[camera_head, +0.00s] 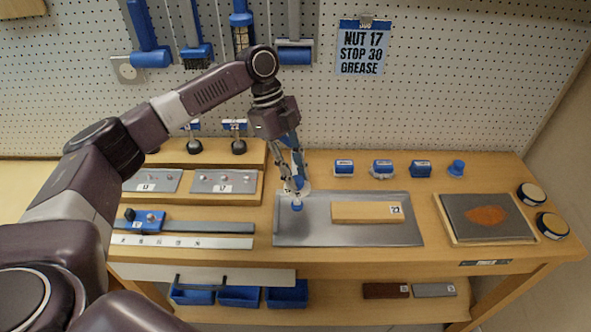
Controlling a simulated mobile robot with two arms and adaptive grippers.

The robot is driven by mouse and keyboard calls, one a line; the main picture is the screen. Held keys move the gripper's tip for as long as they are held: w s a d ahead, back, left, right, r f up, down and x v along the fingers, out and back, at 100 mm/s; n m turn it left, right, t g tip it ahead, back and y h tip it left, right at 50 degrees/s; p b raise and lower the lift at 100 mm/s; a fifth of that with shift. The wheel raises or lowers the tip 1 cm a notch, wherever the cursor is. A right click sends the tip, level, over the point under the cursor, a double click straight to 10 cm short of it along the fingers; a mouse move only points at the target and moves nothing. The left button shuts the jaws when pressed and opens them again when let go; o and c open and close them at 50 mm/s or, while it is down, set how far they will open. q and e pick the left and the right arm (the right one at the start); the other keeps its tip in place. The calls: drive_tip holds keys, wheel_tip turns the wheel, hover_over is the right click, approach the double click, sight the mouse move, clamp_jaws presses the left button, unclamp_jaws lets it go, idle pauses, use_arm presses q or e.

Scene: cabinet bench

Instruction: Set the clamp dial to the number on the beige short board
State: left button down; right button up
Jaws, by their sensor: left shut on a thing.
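The beige short board (352,212) lies on the grey metal plate (315,235). A small white label (396,210) at its right end carries a number that looks like 27, though it is tiny. The blue clamp (298,168) stands at the plate's left part, partly hidden by my gripper. Its small blue and white dial (297,206) shows at the fingertips; its setting is too small to read. My left gripper (292,192) points down and is shut at the clamp's dial. My right gripper is out of view.
A sign (362,53) on the pegboard reads NUT 17, STOP 30, GREASE. Several blue blocks (382,168) stand behind the plate. A framed tray (487,218) with an orange patch is at right. A rail with a blue slider (150,221) is at left. Blue bins (240,296) sit below.

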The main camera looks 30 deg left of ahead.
use_arm(q)
drive_tip(key=n+t+p, duration=0.1)
drive_tip(key=n+p, duration=0.2)
drive_tip(key=p, duration=0.1)
drive_tip(key=n+t+p, duration=0.1)
drive_tip(key=n+p, duration=0.2)
drive_tip(key=p, duration=0.1)
drive_tip(key=n+t+p, duration=0.2)
drive_tip(key=n+p, duration=0.2)
drive_tip(key=shift+s+r+y+p, duration=0.25)
drive_tip(key=shift+r+y+p, duration=0.05)
drive_tip(key=shift+r+p, duration=0.1)
drive_tip(key=shift+d+f+n+t+y+p, duration=0.1)
drive_tip(key=shift+n+t+y+p, duration=0.1)
drive_tip(key=shift+n+p, duration=0.55)
drive_tip(key=shift+f+n+t+y+p, duration=0.1)
drive_tip(key=shift+n+t+p, duration=0.1)
drive_tip(key=shift+n+p, duration=0.5)
drive_tip(key=c, duration=1.9)
unclamp_jaws()
drive_tip(key=shift+c, duration=0.2)
drive_tip(key=shift+o, duration=1.4)
drive_tip(key=shift+f, duration=0.1)
drive_tip(key=v, duration=1.2)
